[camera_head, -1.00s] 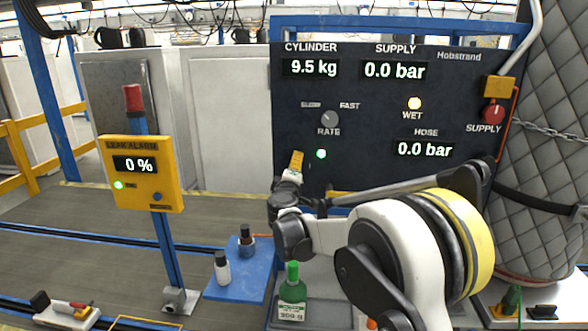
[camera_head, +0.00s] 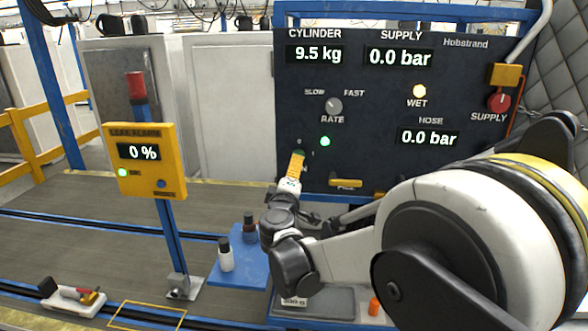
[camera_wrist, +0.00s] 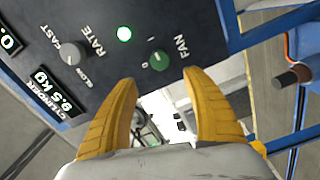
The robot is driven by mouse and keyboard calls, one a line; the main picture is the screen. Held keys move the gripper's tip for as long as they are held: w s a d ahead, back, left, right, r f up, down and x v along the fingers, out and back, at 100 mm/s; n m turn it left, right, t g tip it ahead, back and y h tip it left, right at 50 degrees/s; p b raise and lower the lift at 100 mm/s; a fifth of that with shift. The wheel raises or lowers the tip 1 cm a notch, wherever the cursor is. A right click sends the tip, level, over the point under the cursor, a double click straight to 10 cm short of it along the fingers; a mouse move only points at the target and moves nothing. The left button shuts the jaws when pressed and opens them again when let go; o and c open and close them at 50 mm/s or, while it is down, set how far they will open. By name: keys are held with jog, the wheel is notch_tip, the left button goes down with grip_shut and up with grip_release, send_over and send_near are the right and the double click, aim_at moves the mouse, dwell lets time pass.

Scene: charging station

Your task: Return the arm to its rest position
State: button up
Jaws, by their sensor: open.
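My gripper (camera_head: 297,165) is raised in front of the lower left of the dark control panel (camera_head: 380,110). In the wrist view its two yellow fingers (camera_wrist: 160,82) are spread wide with nothing between them. The green FAN knob (camera_wrist: 158,60) is just beyond the fingertips, and I see no contact with it. My white and black arm is folded, with its large shoulder close to the camera at lower right. It hides the panel's lower right and part of the bench.
A yellow leak alarm (camera_head: 145,162) on a blue post stands at left. A blue shelf (camera_head: 228,268) holds a white bottle (camera_head: 225,255) and a dark bottle (camera_head: 250,229). A red-handled tool (camera_head: 80,294) lies at lower left. The floor behind the post is clear.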

jog(key=s+d+f+m+g+h+b, duration=0.1)
jog(key=s+d+m+g, duration=0.2)
jog(key=d, duration=0.4)
jog(key=s+d+f+m+g+h+b, duration=0.1)
jog(key=s+d+m+b, duration=0.1)
jog(key=s+d, duration=0.5)
jog(key=s+d+f+m+g+h+b, duration=0.1)
jog(key=s+d+m+g, duration=0.15)
jog(key=d, duration=0.55)
jog(key=s+d+f+m+g+y+b, duration=0.1)
jog(key=s+f, duration=0.3)
jog(key=s, duration=0.4)
jog(key=s+d+f+m+g+y+b, duration=0.1)
jog(key=s+f+m+g, duration=0.1)
jog(key=s+f, duration=0.3)
jog(key=s+d+f+m+g+y+b, duration=0.1)
jog(key=s+f+m, duration=0.3)
jog(key=s, duration=0.9)
jog(key=shift+s+d+f+y+b, duration=0.2)
jog(key=shift+d+f+y+b, duration=0.1)
jog(key=shift+d+f+b, duration=0.25)
